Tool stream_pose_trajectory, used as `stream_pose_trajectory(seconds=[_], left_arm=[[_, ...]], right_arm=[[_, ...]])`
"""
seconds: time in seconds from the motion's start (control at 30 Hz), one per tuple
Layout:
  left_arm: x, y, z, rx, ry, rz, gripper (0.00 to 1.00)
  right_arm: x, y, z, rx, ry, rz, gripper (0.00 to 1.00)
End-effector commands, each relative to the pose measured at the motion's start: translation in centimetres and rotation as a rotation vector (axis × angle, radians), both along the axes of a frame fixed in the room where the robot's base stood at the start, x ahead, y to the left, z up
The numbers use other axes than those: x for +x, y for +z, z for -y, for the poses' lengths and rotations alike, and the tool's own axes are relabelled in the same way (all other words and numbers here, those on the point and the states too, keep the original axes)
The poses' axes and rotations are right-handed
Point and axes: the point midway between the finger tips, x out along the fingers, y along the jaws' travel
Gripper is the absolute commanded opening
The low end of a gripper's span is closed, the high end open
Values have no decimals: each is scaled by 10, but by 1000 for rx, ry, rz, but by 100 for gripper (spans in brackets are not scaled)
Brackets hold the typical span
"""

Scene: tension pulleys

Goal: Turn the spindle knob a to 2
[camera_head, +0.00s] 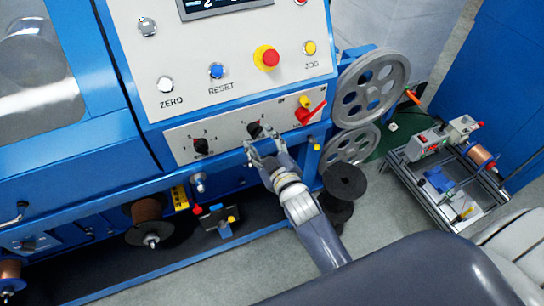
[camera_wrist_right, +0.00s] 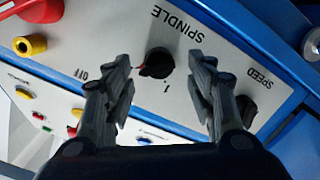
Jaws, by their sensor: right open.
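The spindle knob (camera_wrist_right: 157,62) is a black rotary knob on a white panel. The right wrist view shows it upside down, with the labels SPINDLE, OFF and 1 around it. In the head view the same knob (camera_head: 254,128) sits on the lower panel, partly hidden by my right gripper (camera_head: 264,147). My right gripper (camera_wrist_right: 160,68) is open, with one finger on each side of the knob in the wrist picture. I cannot tell whether either finger touches it. The knob's exact pointer setting is unclear. My left gripper is not in view.
A black speed knob (camera_head: 201,146) sits left of the spindle knob, and a red lever (camera_head: 311,113) with a yellow knob sits right. Above are a red emergency button (camera_head: 267,58) and a blue reset button (camera_head: 217,71). Grey pulley wheels (camera_head: 370,88) stand at the panel's right.

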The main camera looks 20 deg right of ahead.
Motion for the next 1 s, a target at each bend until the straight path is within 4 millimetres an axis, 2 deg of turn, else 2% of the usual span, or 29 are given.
stream_pose_trajectory(seconds=[0.03, 0.2, 0.43, 0.6, 1.0], left_arm=[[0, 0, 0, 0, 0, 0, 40], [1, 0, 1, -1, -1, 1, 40], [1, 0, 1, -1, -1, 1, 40], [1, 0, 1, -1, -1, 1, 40], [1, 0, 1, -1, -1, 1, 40]], right_arm=[[-12, 0, 0, 0, 0, -4, 51], [-47, 4, 2, 0, -1, -5, 51], [-81, 8, 4, 1, -2, -6, 51], [-91, 10, 5, 0, -3, -6, 51], [-92, 10, 5, 1, -2, -5, 51]])
